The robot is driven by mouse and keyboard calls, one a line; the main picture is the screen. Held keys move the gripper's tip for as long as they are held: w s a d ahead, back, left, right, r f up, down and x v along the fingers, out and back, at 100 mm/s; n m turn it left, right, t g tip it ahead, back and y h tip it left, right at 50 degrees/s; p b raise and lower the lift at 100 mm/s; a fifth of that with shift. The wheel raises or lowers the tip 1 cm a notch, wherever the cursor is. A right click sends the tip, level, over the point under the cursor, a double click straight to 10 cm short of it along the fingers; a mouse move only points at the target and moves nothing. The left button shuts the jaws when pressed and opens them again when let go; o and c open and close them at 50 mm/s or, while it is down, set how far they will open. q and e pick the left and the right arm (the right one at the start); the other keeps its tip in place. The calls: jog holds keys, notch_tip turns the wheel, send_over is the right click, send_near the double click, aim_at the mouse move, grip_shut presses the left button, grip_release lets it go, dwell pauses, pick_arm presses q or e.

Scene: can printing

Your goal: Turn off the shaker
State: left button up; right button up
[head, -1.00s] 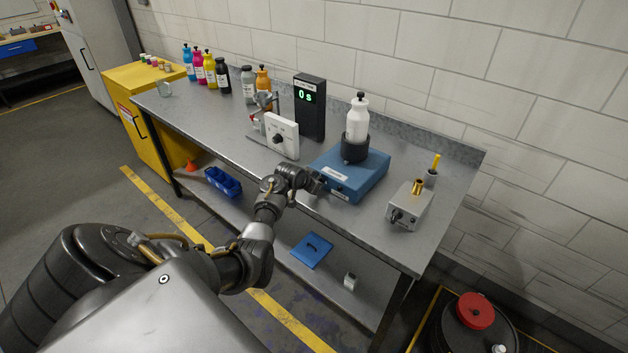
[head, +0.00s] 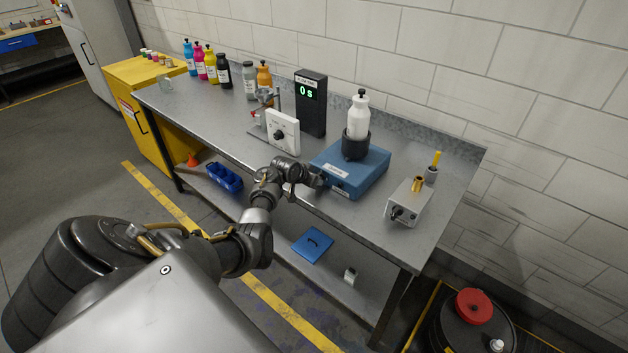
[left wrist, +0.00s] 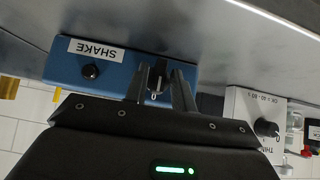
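The blue shaker (head: 352,172) stands on the metal bench, with a white bottle (head: 357,117) upright in its dark holder (head: 355,145). In the left wrist view the shaker's front (left wrist: 117,66) shows a SHAKE label (left wrist: 96,50), a round black knob (left wrist: 91,71) and a dark switch (left wrist: 158,72) with a "0" mark below it. My left gripper (head: 318,181) is at the shaker's front face. In the left wrist view its fingers (left wrist: 160,78) are parted, one on each side of the switch; contact cannot be told. My right gripper is out of view.
A white dial box (head: 283,132) and a black display (head: 311,105) reading "0 s" stand left of the shaker. A grey device (head: 408,204) stands to its right. Several coloured bottles line the bench's back left. The bench's front edge runs under my left gripper.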

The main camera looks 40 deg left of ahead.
pick_arm(q)
jog(key=shift+o, duration=0.7)
jog(key=shift+s+r, duration=0.35)
jog(key=shift+r, duration=0.05)
jog(key=p+v, duration=0.1)
jog(key=v, duration=0.8)
jog(key=shift+s+r, duration=0.2)
jog(key=shift+s, duration=0.1)
